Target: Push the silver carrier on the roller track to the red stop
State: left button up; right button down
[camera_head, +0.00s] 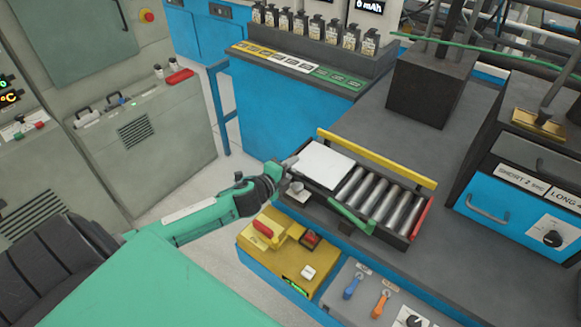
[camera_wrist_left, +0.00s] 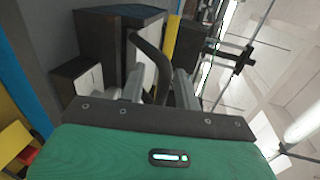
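The silver carrier (camera_head: 322,165) is a flat pale plate at the left end of the roller track (camera_head: 343,203). Bare metal rollers show to its right. The red stop (camera_head: 422,217) stands across the track's right end, well apart from the carrier. My left gripper (camera_head: 291,177) is at the carrier's left end, close to its edge; whether they touch I cannot tell. In the left wrist view its grey fingers (camera_wrist_left: 160,88) stand apart, with a dark curved bar showing between them that I cannot identify. My right gripper is out of view.
A yellow rail (camera_head: 375,158) runs behind the track and a green piece (camera_head: 351,214) sits at its front. A yellow switch panel (camera_head: 275,250) lies in front. Dark tester boxes (camera_head: 430,85) stand behind and right. The bench top between is clear.

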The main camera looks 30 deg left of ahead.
pick_arm(q)
grip_shut()
jog(key=shift+d, duration=0.5)
jog(key=s+d+p, duration=0.1)
jog(key=s+d, duration=0.1)
jog(key=d, duration=2.1)
jog(key=shift+d, duration=0.2)
jog(key=shift+c, duration=0.3)
grip_release()
jog(key=shift+d, duration=0.1)
jog(key=shift+o, duration=0.3)
jog(key=shift+d, duration=0.1)
